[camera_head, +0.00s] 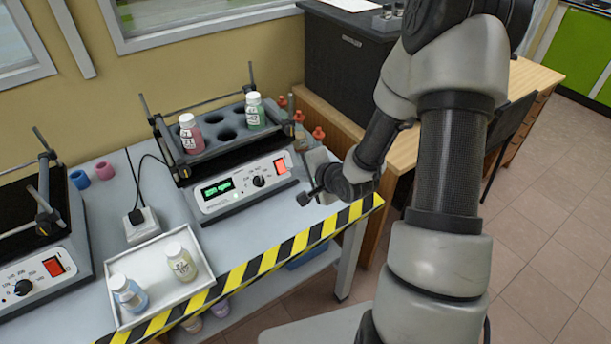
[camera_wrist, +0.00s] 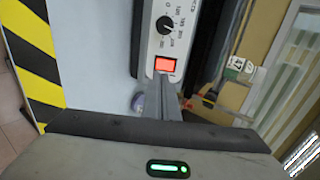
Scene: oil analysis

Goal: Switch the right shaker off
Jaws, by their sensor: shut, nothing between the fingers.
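The right shaker (camera_head: 240,190) stands on the grey bench, with a green lit display (camera_head: 217,189) and a black knob (camera_head: 258,181) on its front panel. Its rocker switch (camera_head: 281,165) glows orange-red; it also shows lit in the wrist view (camera_wrist: 165,64). In the head view my wrist is at the panel's right end.
The left shaker (camera_head: 38,260) stands at the left edge, with its own red switch. A white tray (camera_head: 150,252) with two bottles lies in front. Several orange-capped bottles (camera_head: 318,133) stand behind my wrist. Yellow-black tape (camera_head: 240,275) marks the bench's front edge.

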